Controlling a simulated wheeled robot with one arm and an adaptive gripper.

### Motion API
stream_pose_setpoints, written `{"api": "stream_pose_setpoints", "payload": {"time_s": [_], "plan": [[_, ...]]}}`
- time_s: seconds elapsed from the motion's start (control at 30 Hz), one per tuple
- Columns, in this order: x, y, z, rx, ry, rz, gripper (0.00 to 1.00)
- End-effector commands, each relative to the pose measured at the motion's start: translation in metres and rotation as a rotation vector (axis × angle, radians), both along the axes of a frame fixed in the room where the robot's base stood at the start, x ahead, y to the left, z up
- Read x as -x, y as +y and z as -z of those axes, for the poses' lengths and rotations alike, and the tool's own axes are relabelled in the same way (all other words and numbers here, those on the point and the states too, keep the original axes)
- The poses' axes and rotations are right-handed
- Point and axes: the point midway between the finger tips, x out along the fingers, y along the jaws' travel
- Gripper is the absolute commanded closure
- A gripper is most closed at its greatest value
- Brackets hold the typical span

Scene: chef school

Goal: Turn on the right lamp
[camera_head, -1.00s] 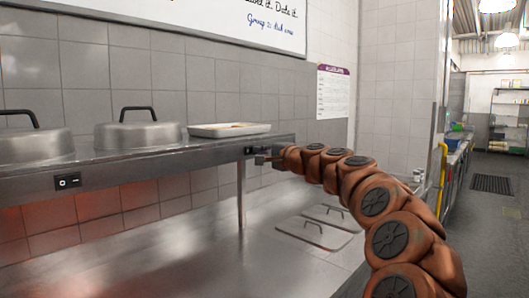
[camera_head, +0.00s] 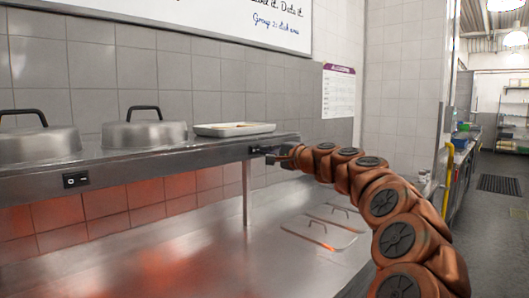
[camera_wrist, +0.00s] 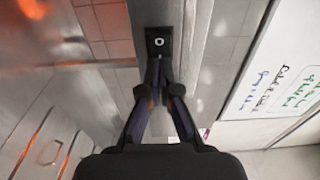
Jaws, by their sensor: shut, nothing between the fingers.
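The right lamp's black switch (camera_head: 258,150) sits on the front edge of the steel shelf (camera_head: 215,155), near its right end. It also shows in the wrist view (camera_wrist: 158,42), with a white "0" mark. My gripper (camera_head: 272,158) is shut and empty, its fingertips (camera_wrist: 157,64) at the lower end of this switch, touching or very close. The fingers partly cover the switch. The lamps themselves are hidden under the shelf. Red-orange light falls on the tiles and counter below both the left and right parts of the shelf.
A second switch (camera_head: 76,180) is on the shelf edge at the left. Two domed lids (camera_head: 145,134) and a white tray (camera_head: 233,130) stand on the shelf. A post (camera_head: 246,195) holds up the shelf's right end. Below, the steel counter (camera_head: 210,255) is largely clear, with lidded wells at right.

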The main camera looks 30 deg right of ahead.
Motion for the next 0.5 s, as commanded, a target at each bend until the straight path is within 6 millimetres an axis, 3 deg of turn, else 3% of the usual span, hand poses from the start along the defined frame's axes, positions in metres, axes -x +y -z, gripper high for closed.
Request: {"api": "stream_pose_setpoints", "payload": {"time_s": [0.5], "plan": [[0.083, -0.030, 0.000, 0.000, -0.004, -0.005, 1.00]]}}
